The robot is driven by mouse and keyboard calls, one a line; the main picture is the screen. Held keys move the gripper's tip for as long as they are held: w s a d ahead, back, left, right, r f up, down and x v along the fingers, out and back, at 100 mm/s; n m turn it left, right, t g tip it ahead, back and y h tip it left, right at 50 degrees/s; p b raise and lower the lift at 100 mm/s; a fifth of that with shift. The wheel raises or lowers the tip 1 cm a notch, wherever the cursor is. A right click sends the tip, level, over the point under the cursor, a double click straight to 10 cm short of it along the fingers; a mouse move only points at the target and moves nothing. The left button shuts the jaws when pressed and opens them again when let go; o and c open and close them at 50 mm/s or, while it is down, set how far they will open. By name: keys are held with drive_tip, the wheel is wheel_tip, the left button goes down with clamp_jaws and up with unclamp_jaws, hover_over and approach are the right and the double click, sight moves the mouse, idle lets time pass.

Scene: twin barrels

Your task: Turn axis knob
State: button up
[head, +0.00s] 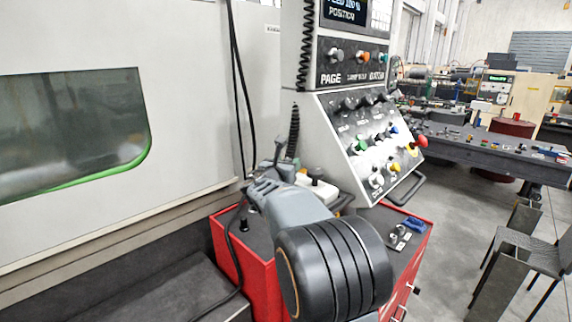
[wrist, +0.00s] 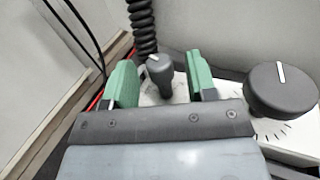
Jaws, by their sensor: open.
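A small dark grey knob (wrist: 160,72) with a white pointer line stands on a white control box (wrist: 292,130) in the wrist view. My gripper (wrist: 161,80) is open, with one green finger on each side of this knob. Gaps show between the knob and both fingers. A larger round black knob (wrist: 281,90) with a white mark sits on the same box to the right, outside the fingers, with tick marks below it. Labels naming the knobs are not readable. In the head view my arm partly hides the white box (head: 320,191).
A black coiled cable (wrist: 143,25) rises just behind the small knob. The box is on or just above a red cabinet (head: 258,262), beside a machine with a green-edged window (head: 70,130). A tilted control panel (head: 372,140) with several buttons stands behind it.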

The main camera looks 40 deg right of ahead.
drive_tip(key=shift+c, duration=0.3)
drive_tip(key=c, duration=0.9)
drive_tip(key=shift+o, duration=0.2)
drive_tip(key=b, duration=0.2)
drive_tip(key=n+t+y+b, duration=0.1)
drive_tip(key=shift+s+d+f+t+b, duration=0.15)
drive_tip(key=shift+f+t+b, duration=0.15)
drive_tip(key=shift+f+b, duration=0.1)
drive_tip(key=shift+r+n+t+y+b, duration=0.1)
drive_tip(key=shift+n+t+y+b, duration=0.5)
drive_tip(key=shift+b, duration=0.55)
drive_tip(key=shift+r+n+t+y+b, duration=0.25)
drive_tip(key=shift+n+t+y+b, duration=0.15)
drive_tip(key=shift+y, duration=0.1)
drive_tip(key=o, duration=0.9)
